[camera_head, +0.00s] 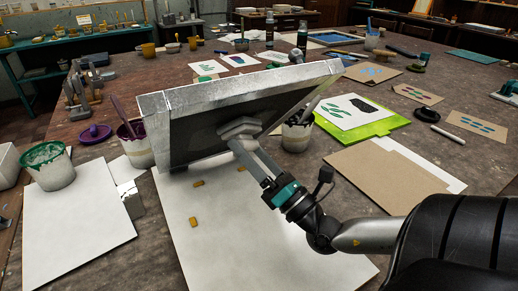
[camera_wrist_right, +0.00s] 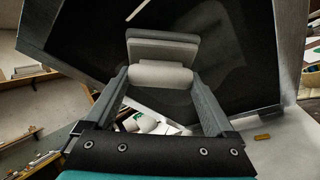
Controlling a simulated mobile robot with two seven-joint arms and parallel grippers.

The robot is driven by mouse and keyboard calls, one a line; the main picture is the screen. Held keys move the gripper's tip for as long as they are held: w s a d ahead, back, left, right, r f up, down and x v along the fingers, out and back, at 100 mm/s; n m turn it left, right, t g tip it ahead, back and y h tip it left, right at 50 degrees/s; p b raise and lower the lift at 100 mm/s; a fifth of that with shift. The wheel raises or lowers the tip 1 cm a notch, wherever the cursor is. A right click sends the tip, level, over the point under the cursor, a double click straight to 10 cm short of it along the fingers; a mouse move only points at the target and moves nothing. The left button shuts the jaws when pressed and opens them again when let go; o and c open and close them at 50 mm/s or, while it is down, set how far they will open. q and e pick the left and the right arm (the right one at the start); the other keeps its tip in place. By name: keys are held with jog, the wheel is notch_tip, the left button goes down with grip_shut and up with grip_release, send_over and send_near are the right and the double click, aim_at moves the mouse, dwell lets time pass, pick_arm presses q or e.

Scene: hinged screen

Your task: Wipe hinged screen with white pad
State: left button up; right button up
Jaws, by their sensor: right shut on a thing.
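The hinged screen (camera_head: 190,132) stands tilted on the table, with a pale frame and a dark face towards me. It also fills much of the right wrist view (camera_wrist_right: 240,55). My right gripper (camera_head: 242,141) reaches in from the right and is shut on the white pad (camera_head: 240,125). In the right wrist view the pad (camera_wrist_right: 162,76) sits between the two fingers of the gripper (camera_wrist_right: 160,85), in front of the dark face. The pad is at or very close to the face; I cannot tell if it touches. My left gripper is not in view.
A white board (camera_head: 235,235) with several small yellow pieces lies below the screen. A purple-rimmed pot (camera_head: 137,150) stands left of the screen and a brush pot (camera_head: 297,133) right of it. A green-rimmed bucket (camera_head: 48,168) is farther left. Brown card (camera_head: 380,175) lies right.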

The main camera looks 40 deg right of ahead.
jog(key=shift+w+a+b, duration=0.5)
jog(key=shift+w+a, duration=0.3)
jog(key=shift+a, duration=2.65)
jog(key=shift+s+d+r+b, duration=0.2)
jog(key=shift+s+d, duration=0.2)
jog(key=shift+d, duration=0.35)
jog(key=shift+s+d+r+b, duration=0.25)
jog(key=shift+s+d, duration=0.1)
jog(key=shift+d, duration=0.45)
jog(key=shift+s+d+r+b, duration=0.2)
jog(key=shift+s+d, duration=0.2)
jog(key=shift+d, duration=0.35)
jog(key=shift+s+d+r, duration=0.15)
jog(key=shift+d, duration=0.8)
jog(key=shift+s+d, duration=0.25)
jog(key=shift+d, duration=0.7)
jog(key=d, duration=0.2)
jog(key=s+d, duration=0.1)
jog(key=d, duration=0.1)
jog(key=shift+s+d+f+p, duration=0.2)
jog(key=shift+d+p, duration=0.1)
jog(key=shift+p, duration=0.1)
